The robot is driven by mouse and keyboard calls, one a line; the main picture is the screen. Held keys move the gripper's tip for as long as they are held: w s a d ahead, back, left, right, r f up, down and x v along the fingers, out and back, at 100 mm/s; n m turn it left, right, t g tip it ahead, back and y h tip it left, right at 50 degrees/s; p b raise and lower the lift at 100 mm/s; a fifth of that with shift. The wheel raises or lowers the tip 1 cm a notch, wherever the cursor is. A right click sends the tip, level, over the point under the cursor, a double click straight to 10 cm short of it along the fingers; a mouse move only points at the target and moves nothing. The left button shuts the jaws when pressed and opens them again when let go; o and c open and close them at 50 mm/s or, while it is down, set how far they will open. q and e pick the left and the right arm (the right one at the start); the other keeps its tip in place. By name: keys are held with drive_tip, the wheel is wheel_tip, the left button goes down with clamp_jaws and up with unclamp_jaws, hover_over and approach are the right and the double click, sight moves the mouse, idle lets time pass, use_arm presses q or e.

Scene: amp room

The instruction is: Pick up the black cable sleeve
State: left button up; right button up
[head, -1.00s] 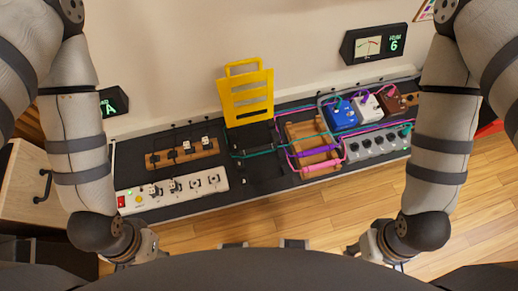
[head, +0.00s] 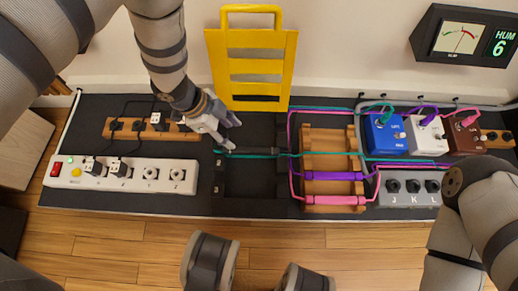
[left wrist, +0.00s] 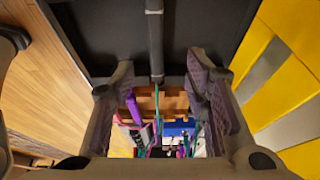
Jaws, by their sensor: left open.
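The black cable sleeve (head: 262,151) is a slim dark tube on the teal cable, lying across the black frame (head: 217,180) in the middle of the board. My left gripper (head: 231,136) is open and empty at the left end of the sleeve, near the teal cable. In the left wrist view the sleeve (left wrist: 154,40) runs down from the top edge towards the space between the open fingers (left wrist: 160,76). I cannot tell whether it lies between them or beyond them. My right forearm shows at lower right; its gripper is out of view.
A yellow slotted stand (head: 250,65) rises just behind the frame. A wooden rack (head: 330,145) with purple and pink sleeves stands to the right, near several pedals (head: 385,133). A white power strip (head: 125,174) and a wooden plug block (head: 125,127) are at left.

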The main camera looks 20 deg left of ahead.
sight(245, 150)
use_arm(q)
drive_tip(key=x, duration=0.2)
drive_tip(key=b+x, duration=0.1)
drive_tip(key=x, duration=0.1)
drive_tip(key=shift+s+a+f, duration=0.1)
drive_tip(key=shift+s, duration=0.1)
drive_tip(key=b+x, duration=0.1)
drive_tip(key=x, duration=0.2)
drive_tip(key=b+x, duration=0.1)
drive_tip(key=x, duration=0.2)
drive_tip(key=shift+s, duration=0.2)
drive_tip(key=shift+w, duration=0.1)
use_arm(e)
drive_tip(key=s+f, duration=0.1)
drive_tip(key=f, duration=0.1)
drive_tip(key=shift+s+f+g, duration=0.35)
drive_tip(key=shift+f+g, duration=0.05)
use_arm(q)
clamp_jaws()
